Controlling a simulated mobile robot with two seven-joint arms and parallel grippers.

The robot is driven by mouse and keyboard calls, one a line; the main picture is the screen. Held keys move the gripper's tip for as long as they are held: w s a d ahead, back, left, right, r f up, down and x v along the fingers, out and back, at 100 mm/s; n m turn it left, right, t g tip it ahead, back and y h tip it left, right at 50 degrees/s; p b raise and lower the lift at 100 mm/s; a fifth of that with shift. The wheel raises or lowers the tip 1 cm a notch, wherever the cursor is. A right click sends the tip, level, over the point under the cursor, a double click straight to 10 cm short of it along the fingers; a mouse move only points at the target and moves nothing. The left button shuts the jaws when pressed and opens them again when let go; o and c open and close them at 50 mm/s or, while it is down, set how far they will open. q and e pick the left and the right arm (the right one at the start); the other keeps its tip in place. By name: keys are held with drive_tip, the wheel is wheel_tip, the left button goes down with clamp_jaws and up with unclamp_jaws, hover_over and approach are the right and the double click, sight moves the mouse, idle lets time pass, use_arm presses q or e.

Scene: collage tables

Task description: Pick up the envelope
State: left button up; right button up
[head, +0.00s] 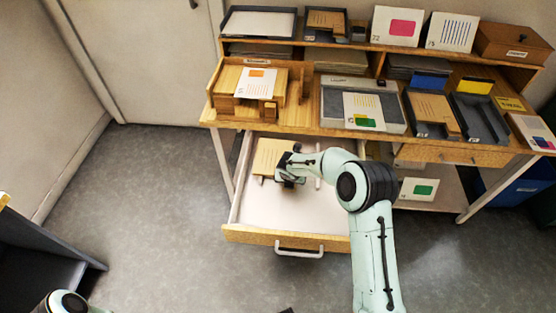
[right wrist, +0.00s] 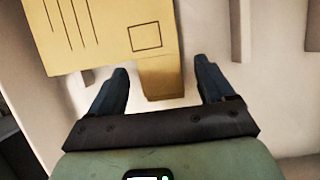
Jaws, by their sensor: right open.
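A tan envelope (head: 267,157) lies in the open drawer, toward its back left. In the right wrist view, the envelope (right wrist: 105,30) shows dark printed lines and a small box outline at the upper left. My right gripper (head: 290,180) is over the drawer, at the front right of the envelope. In the right wrist view, my right gripper (right wrist: 161,68) is open, its fingers apart and holding nothing. A narrow tan piece (right wrist: 160,80) shows between the fingers, below the envelope's edge; I cannot tell what it is.
The open drawer (head: 285,220) has pale walls around the envelope. The wooden desk (head: 300,115) above holds a grey tray (head: 392,112), a wooden organizer (head: 225,80) and several cards. A blue bin (head: 525,190) stands at the right.

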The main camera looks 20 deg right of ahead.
drive_tip(key=c, duration=1.1)
drive_tip(key=shift+r, duration=0.1)
